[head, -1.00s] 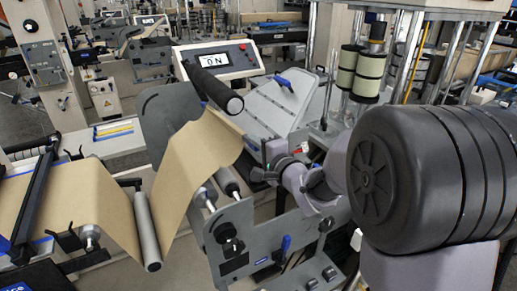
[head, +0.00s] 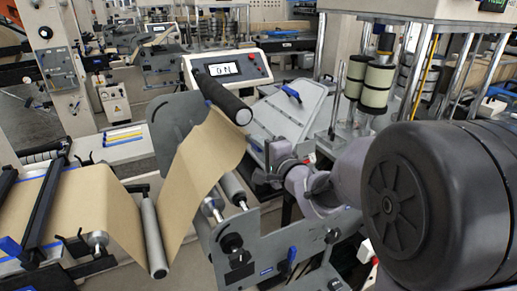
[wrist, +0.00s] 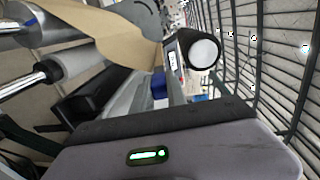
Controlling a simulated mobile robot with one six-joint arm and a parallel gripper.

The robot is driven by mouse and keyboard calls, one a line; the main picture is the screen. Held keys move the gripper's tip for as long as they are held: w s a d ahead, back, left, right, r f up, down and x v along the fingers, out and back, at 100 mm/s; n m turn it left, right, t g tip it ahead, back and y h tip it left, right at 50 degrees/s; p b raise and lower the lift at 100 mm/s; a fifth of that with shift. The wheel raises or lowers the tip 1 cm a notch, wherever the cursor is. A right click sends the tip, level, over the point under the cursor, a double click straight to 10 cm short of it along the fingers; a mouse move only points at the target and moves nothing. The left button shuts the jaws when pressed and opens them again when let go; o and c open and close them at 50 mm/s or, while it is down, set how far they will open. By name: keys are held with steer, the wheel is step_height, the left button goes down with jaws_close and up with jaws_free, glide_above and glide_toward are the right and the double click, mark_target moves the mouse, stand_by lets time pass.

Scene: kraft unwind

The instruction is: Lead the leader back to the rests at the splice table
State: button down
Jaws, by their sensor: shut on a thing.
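The leader is a brown kraft web (head: 205,150). It runs from the splice table (head: 35,262) at the left, dips under a grey roller (head: 151,235) and rises to its free end near my gripper (head: 262,160). My gripper is shut on that end, below the black roller (head: 222,97); the exact grip is hard to make out. In the wrist view the leader (wrist: 120,35) curves at upper left, close to the fingers. Small black brackets (head: 76,247) stand at the table's right edge; I cannot tell whether they are the rests.
A dark clamp bar (head: 52,207) crosses the web on the table. Grey side plates (head: 172,125) with rollers stand around the leader. In the wrist view a dark wire fence (wrist: 255,60) is at right.

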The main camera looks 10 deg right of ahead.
steer(key=shift+f+t+b, duration=0.4)
steer(key=shift+f+b, duration=0.5)
steer(key=shift+b, duration=1.55)
steer(key=shift+s+r, duration=0.1)
steer(key=s+a+b, duration=0.4)
steer(key=a, duration=0.8)
steer(key=s+a+b, duration=0.4)
steer(key=a, duration=0.8)
steer(key=shift+a, duration=0.3)
steer(key=f, duration=0.2)
steer(key=a+f, duration=0.1)
steer(key=f, duration=0.2)
steer(key=shift+s+f, duration=0.15)
steer(key=shift+s, duration=0.05)
steer(key=shift+f, duration=0.1)
